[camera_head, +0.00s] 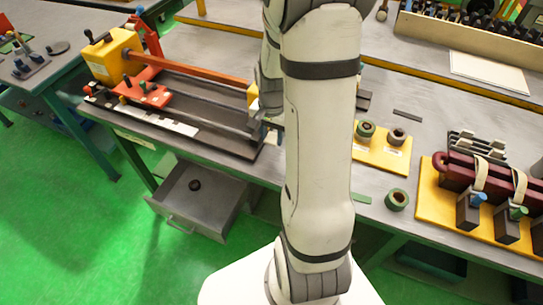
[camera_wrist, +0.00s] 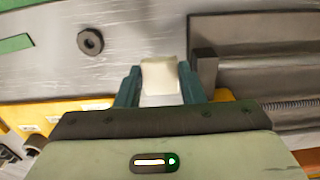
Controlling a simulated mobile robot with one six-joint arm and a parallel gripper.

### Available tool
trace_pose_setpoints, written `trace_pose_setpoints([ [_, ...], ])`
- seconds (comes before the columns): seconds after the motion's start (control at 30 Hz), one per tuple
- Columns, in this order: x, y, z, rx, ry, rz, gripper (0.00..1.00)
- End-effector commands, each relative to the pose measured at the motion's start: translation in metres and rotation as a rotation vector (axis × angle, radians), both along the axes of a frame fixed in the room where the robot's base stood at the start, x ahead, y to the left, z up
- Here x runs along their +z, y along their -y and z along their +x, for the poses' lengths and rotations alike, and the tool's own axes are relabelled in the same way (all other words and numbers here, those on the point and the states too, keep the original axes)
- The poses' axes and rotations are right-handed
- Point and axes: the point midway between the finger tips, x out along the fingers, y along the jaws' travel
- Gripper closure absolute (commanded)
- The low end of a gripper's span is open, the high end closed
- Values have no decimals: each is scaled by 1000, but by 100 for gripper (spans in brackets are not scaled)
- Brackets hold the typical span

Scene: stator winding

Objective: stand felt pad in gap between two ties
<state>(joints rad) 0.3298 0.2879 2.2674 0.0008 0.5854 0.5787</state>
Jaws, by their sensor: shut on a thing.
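A pale cream block, which looks like the felt pad (camera_wrist: 160,73), is between the two teal fingers of my gripper (camera_wrist: 158,92) in the wrist view. The gripper is shut on it, above the grey bench. In the head view my arm hides most of the gripper and I cannot make out the pad. The two ties are cream bands, the left tie (camera_head: 481,172) and the right tie (camera_head: 519,186), around a dark red coil (camera_head: 460,167) at the right. The gap between them shows the red coil surface. My gripper is well to the left of the ties.
The coil rests on dark blocks on a yellow board (camera_head: 431,205). A smaller yellow board (camera_head: 394,162) carries two rolls, and a green roll (camera_head: 397,200) lies in front. A winding machine (camera_head: 185,85) stands left. A drawer (camera_head: 198,207) is open below the bench.

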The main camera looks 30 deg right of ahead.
Motion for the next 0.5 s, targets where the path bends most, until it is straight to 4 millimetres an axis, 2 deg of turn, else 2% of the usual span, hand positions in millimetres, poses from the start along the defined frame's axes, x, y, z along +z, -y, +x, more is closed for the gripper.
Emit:
trace_pose_setpoints([
  [0.1,-21,-1,-1,2,-6,1,86],
  [0.33,-42,0,0,3,-3,1,86],
  [0.5,-65,0,0,3,-5,1,86],
])
